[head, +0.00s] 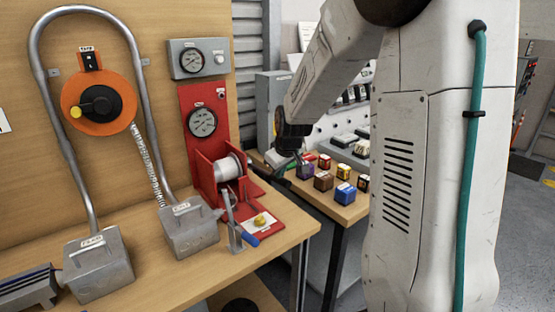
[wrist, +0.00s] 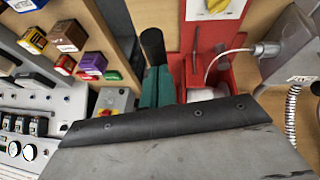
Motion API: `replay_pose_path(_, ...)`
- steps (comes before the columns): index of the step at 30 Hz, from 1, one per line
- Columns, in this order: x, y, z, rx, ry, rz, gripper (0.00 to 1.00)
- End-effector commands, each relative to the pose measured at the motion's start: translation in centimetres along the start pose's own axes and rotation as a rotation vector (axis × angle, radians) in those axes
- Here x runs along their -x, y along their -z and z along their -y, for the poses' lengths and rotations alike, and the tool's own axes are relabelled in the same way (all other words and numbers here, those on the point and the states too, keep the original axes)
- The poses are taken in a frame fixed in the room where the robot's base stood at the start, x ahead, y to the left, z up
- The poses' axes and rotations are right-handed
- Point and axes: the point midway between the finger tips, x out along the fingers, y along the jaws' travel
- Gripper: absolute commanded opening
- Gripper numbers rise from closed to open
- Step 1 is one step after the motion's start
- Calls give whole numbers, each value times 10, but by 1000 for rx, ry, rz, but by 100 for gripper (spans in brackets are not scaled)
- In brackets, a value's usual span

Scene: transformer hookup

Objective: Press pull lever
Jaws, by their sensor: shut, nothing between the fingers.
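In the head view, a small metal lever with a blue grip (head: 250,239) stands at the front edge of the wooden bench, beside the red spool stand (head: 204,168). I cannot tell for sure that it is the pull lever. My gripper (head: 283,168) is behind and right of the spool stand, above the gap between the benches, well apart from the blue grip. In the wrist view, the teal fingers of my gripper (wrist: 157,85) are together and hold nothing. A black rounded rod shows at their tips; I cannot tell what it is. The blue grip is not visible there.
Several coloured blocks (head: 323,180) lie on the right-hand bench. A yellow knob (head: 262,219) sits on a red base near the lever. Two grey metal boxes (head: 190,232) (head: 98,268) stand left of it. The space in front of the bench corner looks clear.

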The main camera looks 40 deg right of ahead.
Motion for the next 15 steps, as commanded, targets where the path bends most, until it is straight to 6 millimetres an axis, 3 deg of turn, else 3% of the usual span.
replay_pose_path(6, -29, -24, 8, -1, 3, 6, 0)
replay_pose_path(15, -58, -39, 14, -1, 2, 4, 0)
